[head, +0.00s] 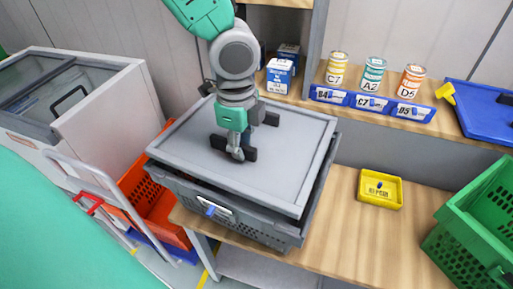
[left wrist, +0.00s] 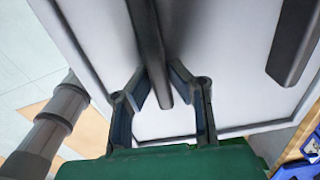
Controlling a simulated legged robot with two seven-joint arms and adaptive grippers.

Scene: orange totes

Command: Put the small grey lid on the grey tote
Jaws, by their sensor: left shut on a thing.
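The small grey lid (head: 281,150) lies over the top of the grey tote (head: 264,221) on the wooden bench. It sits a little askew, with a dark gap showing along the tote's front and right rim. My left gripper (head: 238,152) comes down from above and is shut on the lid's handle, near the lid's middle. In the left wrist view the fingers (left wrist: 161,100) are on both sides of the dark handle bar (left wrist: 152,50), above the pale lid surface (left wrist: 225,60). My right gripper is not in view.
An orange tote (head: 150,205) stands left of the bench. A yellow tray (head: 380,189) lies on the bench, with a green crate (head: 480,235) at the right. Cans (head: 373,75) and blue bins (head: 372,103) stand on the shelf behind. The bench between is clear.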

